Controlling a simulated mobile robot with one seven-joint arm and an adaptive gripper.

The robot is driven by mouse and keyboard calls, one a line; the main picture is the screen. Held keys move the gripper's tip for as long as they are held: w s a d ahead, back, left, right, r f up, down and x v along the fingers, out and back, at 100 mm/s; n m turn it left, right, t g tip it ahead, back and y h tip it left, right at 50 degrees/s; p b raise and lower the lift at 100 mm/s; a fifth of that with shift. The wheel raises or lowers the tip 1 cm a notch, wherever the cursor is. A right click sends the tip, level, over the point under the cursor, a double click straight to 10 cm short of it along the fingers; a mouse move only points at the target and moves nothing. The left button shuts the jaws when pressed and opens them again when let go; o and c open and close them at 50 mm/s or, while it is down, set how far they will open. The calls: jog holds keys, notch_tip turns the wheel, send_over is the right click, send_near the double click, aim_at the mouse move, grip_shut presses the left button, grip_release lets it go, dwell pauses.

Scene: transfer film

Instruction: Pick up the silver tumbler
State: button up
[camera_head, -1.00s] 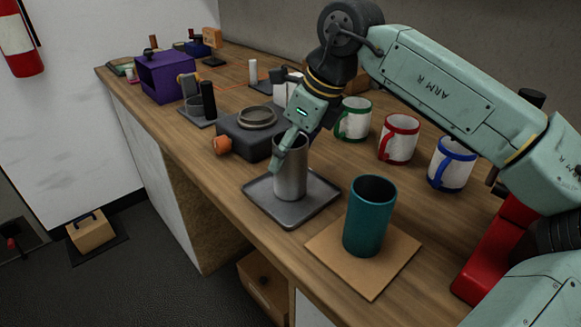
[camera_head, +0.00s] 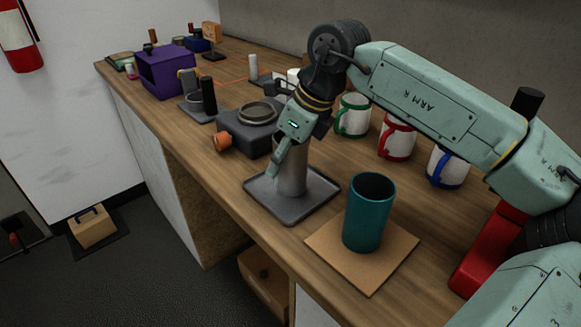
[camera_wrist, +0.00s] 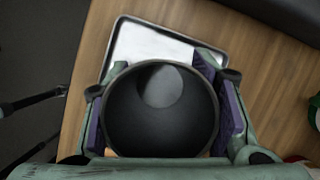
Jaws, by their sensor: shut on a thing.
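The silver tumbler (camera_head: 291,171) stands upright on a grey square tray (camera_head: 318,203) near the counter's front edge. My gripper (camera_head: 285,158) comes down over it from above and hides its rim in the head view. In the wrist view the tumbler's open mouth (camera_wrist: 160,108) fills the middle, dark inside and empty. My gripper's purple-padded fingers (camera_wrist: 165,112) lie on both sides of it, shut on its upper part. Whether the base is clear of the tray cannot be told.
A teal tumbler (camera_head: 369,214) stands on a brown square board (camera_head: 375,268) close on the right. Mugs with green (camera_head: 352,116), red (camera_head: 397,137) and blue (camera_head: 448,166) trim stand behind. A dark device (camera_head: 246,130) with an orange knob is at left.

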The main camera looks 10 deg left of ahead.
jog(key=c, duration=0.5)
jog(key=shift+c, duration=0.4)
jog(key=shift+r, duration=0.1)
